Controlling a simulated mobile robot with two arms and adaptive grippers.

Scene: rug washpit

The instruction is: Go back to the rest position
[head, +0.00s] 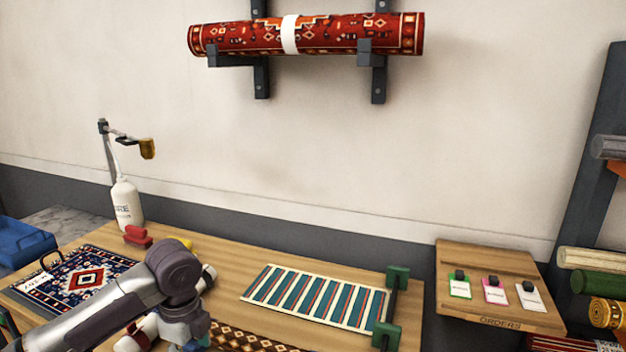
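My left arm comes in from the lower left and bends down over the bench. Its wrist end (185,322) is at the bottom edge, beside a patterned red-brown strip of rug. The fingertips do not show, so I cannot see whether the gripper is open, shut or holding anything. My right arm and gripper are out of view.
A rolled red rug (340,34) rests on wall brackets. An orders board (470,265) stands right.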

